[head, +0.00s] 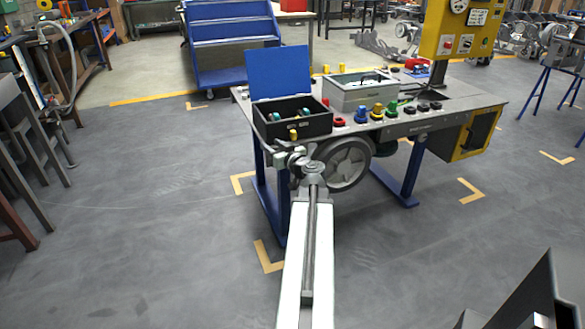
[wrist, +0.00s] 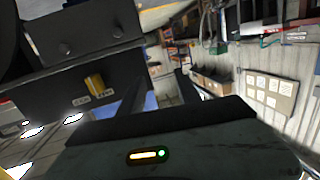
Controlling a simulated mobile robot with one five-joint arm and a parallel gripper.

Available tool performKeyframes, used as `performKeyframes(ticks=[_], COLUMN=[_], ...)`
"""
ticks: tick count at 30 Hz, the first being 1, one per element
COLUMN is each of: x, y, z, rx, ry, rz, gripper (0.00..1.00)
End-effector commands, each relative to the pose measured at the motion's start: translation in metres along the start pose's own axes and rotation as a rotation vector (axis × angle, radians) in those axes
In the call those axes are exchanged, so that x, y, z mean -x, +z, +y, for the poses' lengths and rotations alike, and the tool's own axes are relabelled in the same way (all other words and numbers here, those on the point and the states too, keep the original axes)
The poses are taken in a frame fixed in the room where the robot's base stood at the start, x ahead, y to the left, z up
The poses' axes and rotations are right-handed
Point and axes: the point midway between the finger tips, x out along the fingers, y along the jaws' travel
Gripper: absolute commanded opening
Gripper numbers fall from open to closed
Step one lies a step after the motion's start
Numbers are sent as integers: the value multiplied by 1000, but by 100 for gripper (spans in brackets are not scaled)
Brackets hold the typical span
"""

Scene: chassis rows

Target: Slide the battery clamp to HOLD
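A small yellow slider (wrist: 94,82), which looks like the battery clamp, sits on the dark front face of a housing in the wrist view, with small pale labels by it that I cannot read. In the head view a yellow piece (head: 293,134) shows at the front of the black open box (head: 310,126) on the bench. My gripper (head: 288,157) is just below and in front of it, apart from it as far as I can see. In the wrist view the two dark fingers (wrist: 162,78) stand apart with nothing between them, to the right of the slider.
The grey bench (head: 440,112) on blue legs carries a raised blue lid (head: 279,72), a grey box (head: 358,92), a row of coloured knobs (head: 377,112) and a yellow control panel (head: 462,30). A dark wheel (head: 349,163) is under its front edge. The floor in front is clear.

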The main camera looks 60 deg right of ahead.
Motion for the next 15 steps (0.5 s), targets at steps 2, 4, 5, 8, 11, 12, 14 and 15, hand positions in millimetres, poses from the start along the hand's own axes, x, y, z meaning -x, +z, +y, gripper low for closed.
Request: performKeyframes(ticks=[2, 4, 5, 8, 11, 12, 14, 15], x=[20, 34, 38, 44, 43, 41, 36, 32], y=[20, 20, 19, 16, 13, 13, 13, 12], z=[54, 82, 90, 101, 100, 100, 101, 102], rx=[10, 17, 21, 24, 25, 25, 25, 25], ry=[108, 170, 187, 213, 212, 211, 210, 209], rz=[54, 84, 91, 102, 102, 102, 102, 102], gripper=[40, 40, 40, 40, 40, 40, 40, 40])
